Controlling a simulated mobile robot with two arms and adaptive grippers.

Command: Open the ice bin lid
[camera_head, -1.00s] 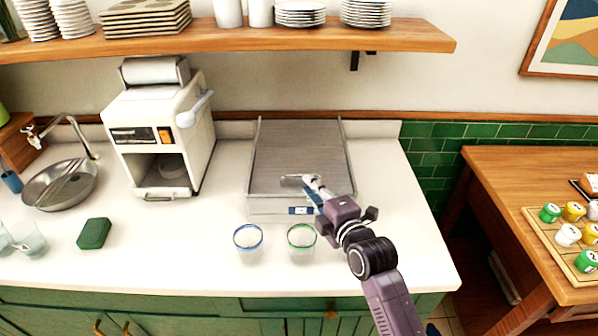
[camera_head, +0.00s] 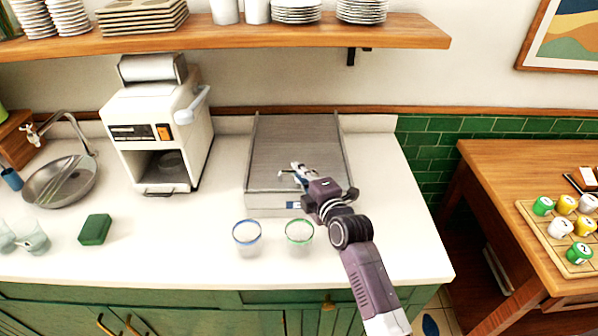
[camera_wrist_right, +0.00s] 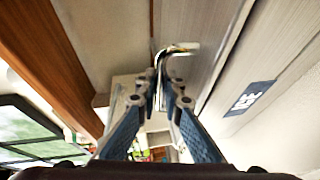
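The ice bin (camera_head: 255,206) is a low grey metal box on the white counter. Its ribbed lid (camera_head: 297,135) lies flat and closed. A small bar handle (camera_head: 286,172) is near the lid's front edge. My right gripper (camera_head: 299,172) is at this handle. In the right wrist view its two blue fingers (camera_wrist_right: 163,78) stand close together, with bright metal, seemingly the handle (camera_wrist_right: 179,48), between and beyond their tips. Whether they press on it is unclear. The label (camera_wrist_right: 250,97) on the bin front is to the right there. My left gripper is not in view.
A blue-rimmed glass (camera_head: 247,238) and a green-rimmed glass (camera_head: 299,238) stand just in front of the bin. A white machine (camera_head: 155,120) is to its left. A wooden shelf (camera_head: 230,38) with dishes hangs above. Counter right of the bin is clear.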

